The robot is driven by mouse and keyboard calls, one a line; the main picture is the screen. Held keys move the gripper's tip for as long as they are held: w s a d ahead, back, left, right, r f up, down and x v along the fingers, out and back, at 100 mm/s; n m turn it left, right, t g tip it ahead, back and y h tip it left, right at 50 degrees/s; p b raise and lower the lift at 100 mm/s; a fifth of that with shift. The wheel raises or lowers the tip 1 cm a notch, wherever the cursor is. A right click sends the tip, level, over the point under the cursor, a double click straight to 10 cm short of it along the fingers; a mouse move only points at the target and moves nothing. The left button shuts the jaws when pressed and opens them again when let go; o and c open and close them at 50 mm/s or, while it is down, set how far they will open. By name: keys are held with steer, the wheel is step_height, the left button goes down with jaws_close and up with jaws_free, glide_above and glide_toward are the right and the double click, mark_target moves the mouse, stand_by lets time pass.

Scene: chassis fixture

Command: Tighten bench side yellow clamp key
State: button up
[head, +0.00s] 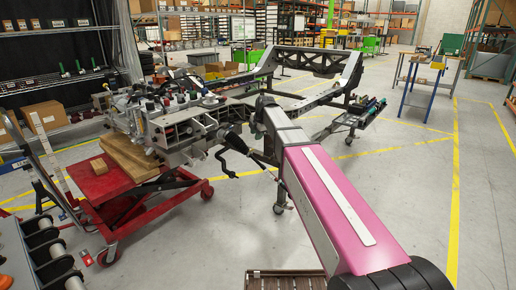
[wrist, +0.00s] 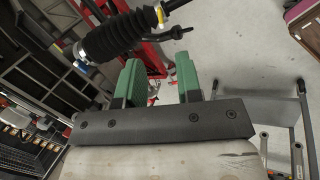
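In the wrist view my gripper (wrist: 162,82) has two green fingers standing apart, with nothing between them. A ribbed black bellows (wrist: 112,37) on a rod lies just beyond the fingertips, at the upper left. A small yellow clamp (wrist: 160,15) sits at the bellows' right end, above the gap and apart from the fingers. At the bellows' other end is a metal band (wrist: 80,52) with a little yellow beside it. In the head view the bellows (head: 233,130) shows small beside the chassis fixture; my arm hides the gripper, and the clamp key cannot be made out.
The chassis frame (head: 345,85) extends behind. A blue-legged table (head: 420,92) stands at the right.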

mark_target(252, 150)
steer(key=x, duration=1)
steer(key=shift+f, duration=0.35)
